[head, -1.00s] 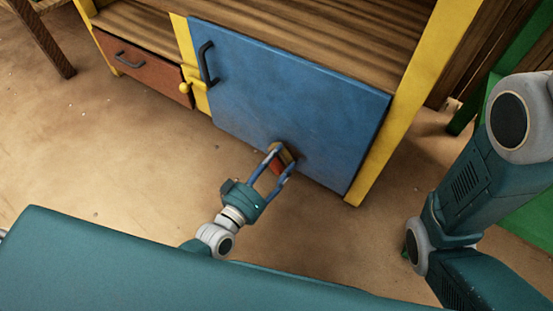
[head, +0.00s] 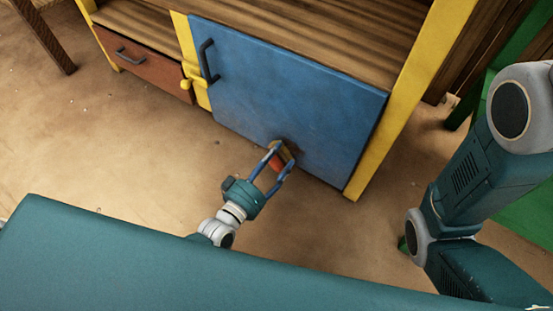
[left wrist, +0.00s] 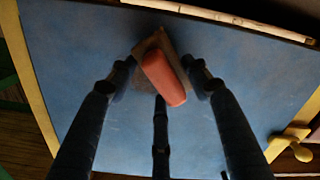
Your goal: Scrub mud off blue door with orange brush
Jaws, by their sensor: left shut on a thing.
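The blue door (head: 300,90) is closed on the cabinet, with a dark handle (head: 208,62) at its upper left. My left gripper (head: 280,162) is at the lower part of the door, shut on the orange brush (head: 276,162). In the left wrist view the brush (left wrist: 164,77) sits between the fingers (left wrist: 160,85), its brown head toward the blue door (left wrist: 75,50). A dark brown patch of mud (head: 291,147) shows on the door right by the brush head; the brush and fingers partly hide it. I cannot tell whether the bristles touch the door. My right gripper is not visible.
A yellow latch knob (head: 187,84) and a brown drawer (head: 143,68) are left of the door. Yellow posts (head: 405,105) frame the cabinet. A green piece of furniture (head: 525,195) stands at the right behind my right arm. The sandy floor (head: 110,150) before the cabinet is mostly clear.

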